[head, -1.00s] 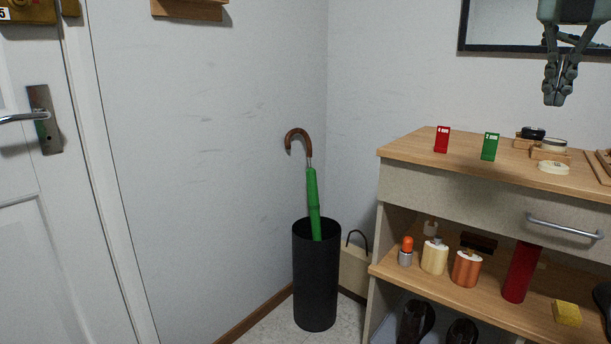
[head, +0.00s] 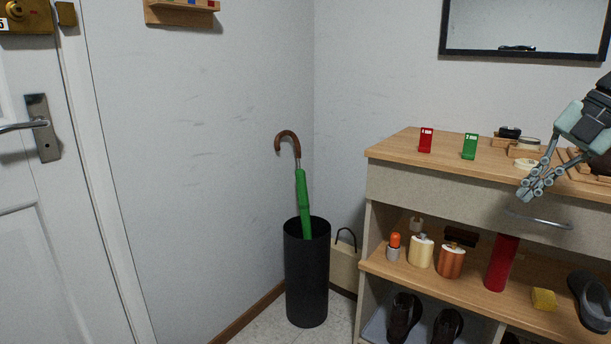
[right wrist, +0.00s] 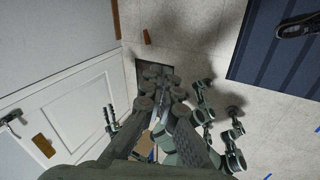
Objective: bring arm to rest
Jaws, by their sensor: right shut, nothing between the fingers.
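My right gripper (head: 527,194) is in the head view at the right, in front of the cabinet's drawer front and top edge. Its fingers are closed together, point down and left, and hold nothing. It overlaps the area by the drawer handle (head: 540,219) in the picture; I cannot tell whether it touches anything. In the right wrist view the closed fingers (right wrist: 165,85) point toward the floor. My left gripper does not show in the head view.
The wooden cabinet top (head: 400,146) carries a red tag (head: 425,140), a green tag (head: 469,147) and small items. A black umbrella stand (head: 307,275) holds a green umbrella (head: 303,200). A white door (head: 50,240) is at left. The wrist view shows a dark blue mat (right wrist: 270,60).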

